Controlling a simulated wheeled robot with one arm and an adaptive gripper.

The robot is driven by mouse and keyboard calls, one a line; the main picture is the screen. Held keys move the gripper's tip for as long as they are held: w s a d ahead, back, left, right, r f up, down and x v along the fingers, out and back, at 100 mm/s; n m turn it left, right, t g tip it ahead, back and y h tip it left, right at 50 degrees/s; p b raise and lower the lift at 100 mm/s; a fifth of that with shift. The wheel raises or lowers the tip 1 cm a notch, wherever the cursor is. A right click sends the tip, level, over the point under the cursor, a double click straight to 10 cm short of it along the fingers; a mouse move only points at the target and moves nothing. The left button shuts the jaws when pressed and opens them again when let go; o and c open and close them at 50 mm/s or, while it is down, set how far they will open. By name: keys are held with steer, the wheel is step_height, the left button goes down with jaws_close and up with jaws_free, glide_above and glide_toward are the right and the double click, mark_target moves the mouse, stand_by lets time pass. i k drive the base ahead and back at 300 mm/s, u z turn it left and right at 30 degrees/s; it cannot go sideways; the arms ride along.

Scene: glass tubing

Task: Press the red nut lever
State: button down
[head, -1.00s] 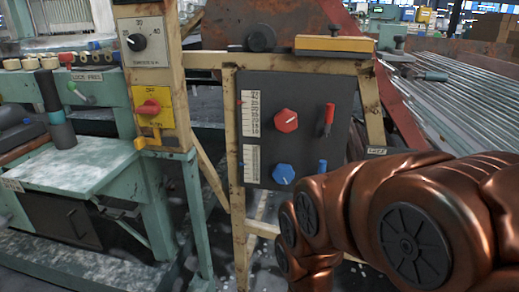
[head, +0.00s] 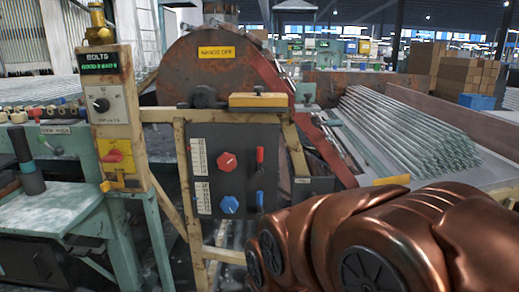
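A dark control panel (head: 243,138) on a cream frame carries a red knob (head: 227,162) with a small red lever (head: 260,156) to its right. Below them are a blue knob (head: 229,204) and a small blue lever (head: 260,199). The red lever appears to stand upright. No label on it can be read as a nut lever. My copper arm fills the lower right, below and to the right of the panel. My gripper is not visible, so its opening and its distance from the lever cannot be seen.
A post at left holds a "BOLTS" display (head: 99,60), a black dial (head: 101,105) and a red switch (head: 114,156). A yellow-topped block (head: 258,100) sits above the panel. Metal rods (head: 405,130) lie at right. A green bench (head: 60,210) stands at left.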

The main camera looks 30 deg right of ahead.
mark_target(260, 149)
steer(key=z, duration=0.45)
steer(key=i, duration=0.35)
steer(key=u, duration=1.8)
